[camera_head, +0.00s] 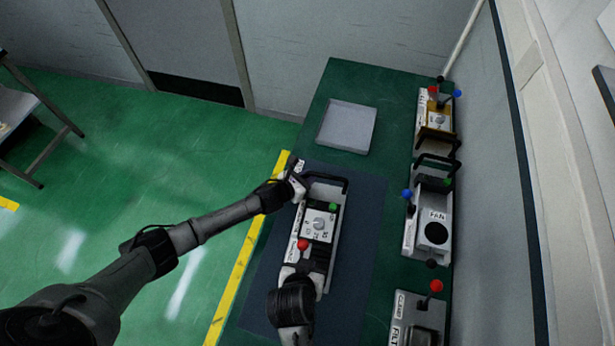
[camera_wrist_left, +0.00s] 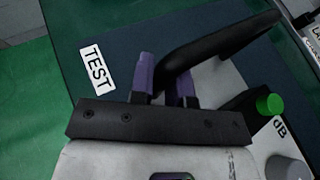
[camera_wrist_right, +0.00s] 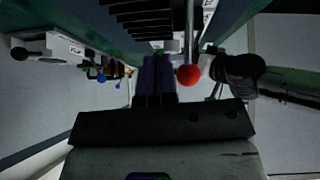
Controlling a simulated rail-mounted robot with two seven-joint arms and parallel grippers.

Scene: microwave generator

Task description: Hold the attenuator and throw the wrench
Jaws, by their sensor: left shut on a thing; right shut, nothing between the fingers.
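The attenuator (camera_head: 321,222) is a white box with a dial, a green knob, a red-ball lever and a black carry handle. It lies on the dark mat. My left gripper (camera_head: 298,186) is at its far end; in the left wrist view my left gripper (camera_wrist_left: 166,82) is shut on the black handle (camera_wrist_left: 215,45). I see no wrench; the red-ball lever (camera_head: 303,244) stands at the near part of the box. My right gripper (camera_wrist_right: 158,80) is shut and empty, just beside the red ball (camera_wrist_right: 188,75). Its fingertips are hard to see in the head view.
The dark mat (camera_head: 365,200) lies on a green bench. An empty grey tray (camera_head: 347,127) is at the back. Along the right stand an ochre-fronted unit (camera_head: 437,118), a FAN unit (camera_head: 437,215) and a FILT unit (camera_head: 402,310), with a wall behind them.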

